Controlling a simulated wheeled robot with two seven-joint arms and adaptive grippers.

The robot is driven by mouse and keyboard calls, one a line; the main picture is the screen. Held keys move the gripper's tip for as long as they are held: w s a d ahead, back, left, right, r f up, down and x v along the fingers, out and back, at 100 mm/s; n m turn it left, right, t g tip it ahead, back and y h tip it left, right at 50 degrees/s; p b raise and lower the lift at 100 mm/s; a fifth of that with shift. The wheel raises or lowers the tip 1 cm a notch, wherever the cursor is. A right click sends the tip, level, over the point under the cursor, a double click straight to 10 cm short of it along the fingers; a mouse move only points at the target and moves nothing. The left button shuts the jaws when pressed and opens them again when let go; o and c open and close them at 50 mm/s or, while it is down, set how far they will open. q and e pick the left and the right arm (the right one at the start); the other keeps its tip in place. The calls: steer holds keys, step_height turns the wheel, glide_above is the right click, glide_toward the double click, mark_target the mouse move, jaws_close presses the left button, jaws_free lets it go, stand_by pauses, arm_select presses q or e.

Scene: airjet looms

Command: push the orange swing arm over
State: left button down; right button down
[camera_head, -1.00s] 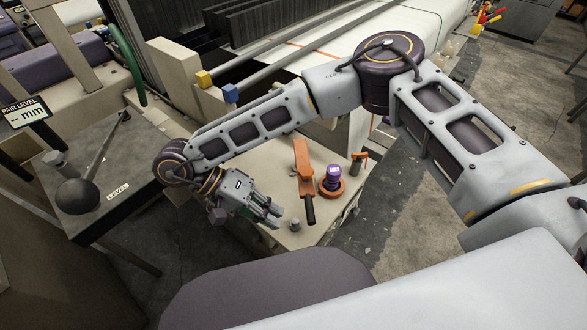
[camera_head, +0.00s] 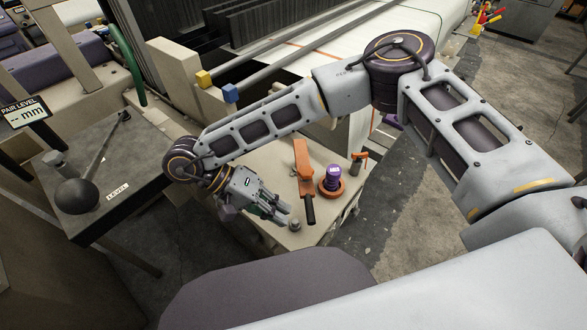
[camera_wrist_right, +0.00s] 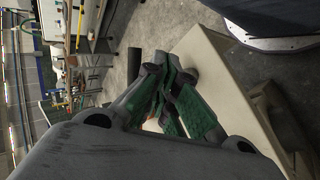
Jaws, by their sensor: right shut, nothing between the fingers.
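The orange swing arm (camera_head: 303,162) lies over the beige block, with its black handle (camera_head: 310,210) pointing toward the front. My right gripper (camera_head: 284,215) is just left of the handle, its fingers shut and empty and pointing right toward it. A small gap seems to show between fingertips and handle; touching cannot be told for certain. In the right wrist view my shut fingers (camera_wrist_right: 165,65) meet at the tips. A dark upright cylinder (camera_wrist_right: 134,64) shows beside them; it may be the handle. My left gripper is not in view.
A purple spool (camera_head: 332,178) on an orange base stands right of the swing arm. A small grey knob (camera_head: 295,224) sits near the block's front edge. A small orange lever (camera_head: 359,158) is at the right edge. A dark table (camera_head: 110,200) with a ball-ended lever stands left.

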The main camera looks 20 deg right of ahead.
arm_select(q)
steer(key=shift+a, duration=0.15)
arm_select(e)
steer(key=shift+d, duration=0.1)
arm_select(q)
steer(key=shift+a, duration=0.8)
arm_select(e)
steer(key=shift+w+d, duration=0.1)
steer(key=shift+d, duration=0.35)
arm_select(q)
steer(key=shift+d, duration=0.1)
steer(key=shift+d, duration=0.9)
arm_select(e)
steer(key=shift+d, duration=0.5)
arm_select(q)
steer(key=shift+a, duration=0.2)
arm_select(e)
steer(key=shift+w+d, duration=0.1)
steer(key=shift+d, duration=0.05)
steer(key=shift+d, duration=0.4)
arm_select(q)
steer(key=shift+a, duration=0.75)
arm_select(e)
steer(key=shift+w+d, duration=0.1)
